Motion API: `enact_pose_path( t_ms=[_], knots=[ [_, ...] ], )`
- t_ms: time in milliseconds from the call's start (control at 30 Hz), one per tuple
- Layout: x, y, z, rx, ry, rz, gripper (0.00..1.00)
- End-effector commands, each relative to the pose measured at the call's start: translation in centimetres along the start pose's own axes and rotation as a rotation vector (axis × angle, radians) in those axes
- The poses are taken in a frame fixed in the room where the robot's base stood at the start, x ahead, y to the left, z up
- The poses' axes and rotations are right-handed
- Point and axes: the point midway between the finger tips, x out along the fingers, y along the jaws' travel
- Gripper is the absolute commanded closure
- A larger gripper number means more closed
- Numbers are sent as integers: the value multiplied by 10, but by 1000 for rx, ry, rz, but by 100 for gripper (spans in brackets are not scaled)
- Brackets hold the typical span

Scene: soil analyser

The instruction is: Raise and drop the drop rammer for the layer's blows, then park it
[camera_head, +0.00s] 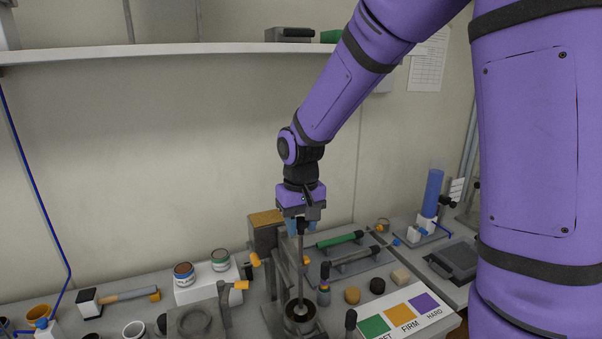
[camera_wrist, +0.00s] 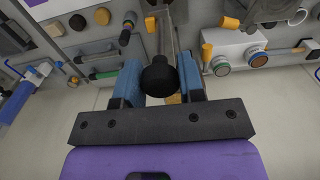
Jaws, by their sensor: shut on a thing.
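The drop rammer (camera_head: 301,262) is an upright grey rod with its foot inside the round mould (camera_head: 299,318) on the bench. My gripper (camera_head: 300,224) is above the mould and shut on the rammer's top. In the wrist view the rammer's dark round knob (camera_wrist: 160,76) sits between my gripper's blue fingers (camera_wrist: 158,84). The rammer's foot is down inside the mould, and I cannot tell exactly how it meets the soil.
A stand with orange-tipped clamps (camera_head: 238,285) is left of the mould. A card marked FIRM and HARD (camera_head: 405,315) lies to the right. Green-handled and black-handled tools (camera_head: 340,240) lie on a rack behind. A shelf (camera_head: 150,52) runs along the wall above.

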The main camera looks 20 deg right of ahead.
Motion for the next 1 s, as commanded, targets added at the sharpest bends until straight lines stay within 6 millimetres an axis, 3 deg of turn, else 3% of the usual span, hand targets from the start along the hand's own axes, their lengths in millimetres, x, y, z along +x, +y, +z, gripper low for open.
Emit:
enact_pose_path(
  t_ms=[700, 1000],
  knots=[
    [-61, 0, -1, 0, 4, 0, 85],
    [-66, 0, 0, 0, 1, 0, 85]
  ],
)
